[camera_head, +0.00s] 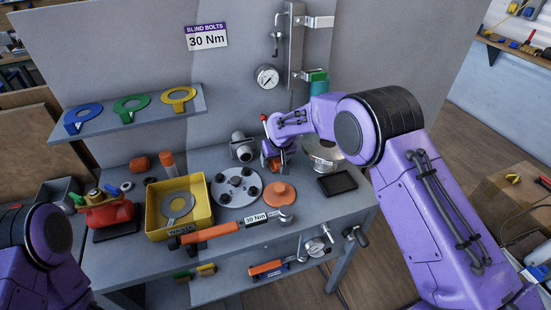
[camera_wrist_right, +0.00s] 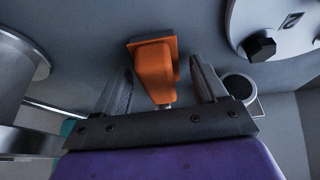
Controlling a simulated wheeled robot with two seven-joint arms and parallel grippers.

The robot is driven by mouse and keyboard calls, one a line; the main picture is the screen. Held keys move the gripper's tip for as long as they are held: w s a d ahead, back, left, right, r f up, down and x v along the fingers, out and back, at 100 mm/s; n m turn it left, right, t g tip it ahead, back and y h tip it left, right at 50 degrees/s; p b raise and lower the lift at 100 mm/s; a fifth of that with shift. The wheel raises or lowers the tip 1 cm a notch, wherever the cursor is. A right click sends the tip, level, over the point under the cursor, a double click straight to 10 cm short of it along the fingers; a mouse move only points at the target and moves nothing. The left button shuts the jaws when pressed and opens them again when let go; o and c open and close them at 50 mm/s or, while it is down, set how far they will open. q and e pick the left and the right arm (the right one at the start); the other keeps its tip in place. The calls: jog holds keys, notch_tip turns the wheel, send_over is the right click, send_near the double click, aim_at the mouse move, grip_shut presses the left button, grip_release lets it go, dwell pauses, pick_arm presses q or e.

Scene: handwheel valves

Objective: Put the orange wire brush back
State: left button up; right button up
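An orange block with a narrower raised part, which I take to be the orange wire brush (camera_wrist_right: 155,68), is on the grey bench in the right wrist view. In the head view, parts of it (camera_head: 275,164) show under my right gripper, which hides the rest. My right gripper (camera_wrist_right: 162,85) points down at it. Its two dark fingers stand apart on either side of the orange part, with a visible gap on each side. I cannot tell how deep the fingers reach. My left gripper is out of view; only my left arm shows at lower left.
Green (camera_head: 183,275) and yellow (camera_head: 206,269) pieces lie on the lower shelf.

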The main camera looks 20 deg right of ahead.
jog(key=shift+r, duration=0.5)
jog(key=b+v, duration=0.1)
jog(key=v, duration=1)
jog(key=shift+s+r, duration=0.15)
jog(key=shift+r, duration=0.05)
